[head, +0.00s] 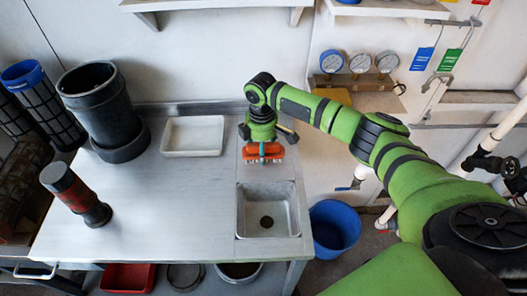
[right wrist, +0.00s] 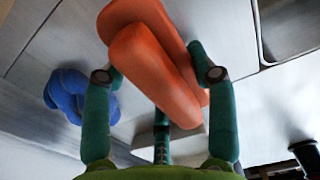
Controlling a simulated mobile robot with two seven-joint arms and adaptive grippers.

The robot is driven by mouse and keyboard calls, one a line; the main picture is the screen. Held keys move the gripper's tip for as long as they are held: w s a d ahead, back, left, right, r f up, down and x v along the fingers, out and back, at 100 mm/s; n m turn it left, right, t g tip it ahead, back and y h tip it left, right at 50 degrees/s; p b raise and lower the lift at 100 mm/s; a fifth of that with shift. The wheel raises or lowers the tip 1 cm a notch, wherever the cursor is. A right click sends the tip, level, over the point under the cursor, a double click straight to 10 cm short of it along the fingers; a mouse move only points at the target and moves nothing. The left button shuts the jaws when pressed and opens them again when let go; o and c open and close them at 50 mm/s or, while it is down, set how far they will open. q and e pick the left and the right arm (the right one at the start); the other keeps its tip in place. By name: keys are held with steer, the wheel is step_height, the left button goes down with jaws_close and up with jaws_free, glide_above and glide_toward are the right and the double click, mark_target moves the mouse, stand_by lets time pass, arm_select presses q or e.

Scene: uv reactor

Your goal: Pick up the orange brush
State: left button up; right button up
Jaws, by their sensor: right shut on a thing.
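The orange brush (head: 262,151) is at the back of the workbench, behind the sink, between the fingers of my right gripper (head: 263,147). In the right wrist view the brush (right wrist: 153,75) is a long orange block of two joined pieces. The two teal fingers of my right gripper (right wrist: 158,72) are shut on it, one on each side. I cannot tell whether the brush touches the surface below. My left gripper is not in view.
A white tray (head: 193,153) lies left of the brush. The sink (head: 268,232) is in front. A black vessel (head: 98,108) and a dark red-banded cylinder (head: 70,190) stand left on the bench (head: 150,225). A blue bucket (head: 334,232) stands right. The bench middle is clear.

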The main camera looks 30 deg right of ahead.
steer(key=shift+r, duration=0.3)
step_height(320, 180, up, 4)
steer(key=shift+s+f+b, duration=0.15)
steer(key=shift+f+b, duration=0.05)
steer(key=shift+b, duration=0.1)
steer(key=s+a+r, duration=0.4)
steer(key=s+r, duration=0.2)
steer(key=s, duration=0.4)
steer(key=shift+s+a+r, duration=0.15)
steer(key=shift+a+r, duration=0.2)
steer(key=shift+a, duration=0.05)
steer(key=shift+o, duration=1)
